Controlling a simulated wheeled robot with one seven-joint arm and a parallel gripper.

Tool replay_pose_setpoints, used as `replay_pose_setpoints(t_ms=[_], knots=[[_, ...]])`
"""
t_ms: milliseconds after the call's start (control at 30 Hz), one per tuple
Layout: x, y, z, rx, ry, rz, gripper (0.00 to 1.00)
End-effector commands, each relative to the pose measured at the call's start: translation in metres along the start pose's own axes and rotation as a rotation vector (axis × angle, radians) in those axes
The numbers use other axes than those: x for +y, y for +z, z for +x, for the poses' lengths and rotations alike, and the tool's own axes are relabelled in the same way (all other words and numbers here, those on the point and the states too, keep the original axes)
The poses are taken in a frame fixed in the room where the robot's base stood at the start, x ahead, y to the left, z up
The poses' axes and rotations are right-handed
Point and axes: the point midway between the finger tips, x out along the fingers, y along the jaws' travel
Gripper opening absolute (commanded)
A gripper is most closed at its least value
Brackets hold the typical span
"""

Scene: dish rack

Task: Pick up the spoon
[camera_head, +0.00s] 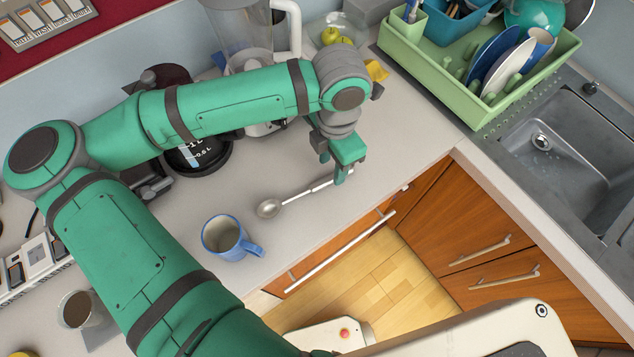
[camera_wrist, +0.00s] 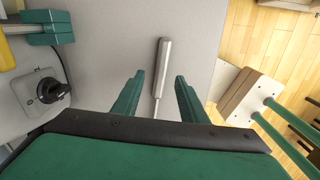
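The metal spoon (camera_head: 268,208) lies on the grey counter. Its bowl points left and its handle runs right toward the counter's front edge. In the wrist view, the spoon's wide handle end (camera_wrist: 162,62) lies ahead and between my fingers. My gripper (camera_head: 342,172) points down at the handle end in the head view, and its fingers partly cover that end. In the wrist view my gripper (camera_wrist: 159,78) is open, with one finger on each side of the handle line. I cannot tell whether either finger touches the spoon. The spoon's bowl is hidden in the wrist view.
A blue mug (camera_head: 222,238) stands near the spoon's bowl. A blender (camera_head: 245,60) stands behind. A green dish rack (camera_head: 440,85) with plates is at the back right, beside the sink (camera_head: 575,140). Wooden cabinets (camera_head: 480,235) lie below the front edge.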

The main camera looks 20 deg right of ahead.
Motion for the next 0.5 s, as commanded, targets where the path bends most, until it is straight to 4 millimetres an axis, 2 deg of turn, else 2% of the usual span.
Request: replay_pose_setpoints(t_ms=[200,333,500], knots=[[-0.002,0.000,0.031,0.001,-0.004,-0.002,0.39],[-0.002,0.000,0.039,0.000,-0.002,-0.002,0.39],[-0.001,0.000,0.040,0.001,-0.001,-0.002,0.39]])
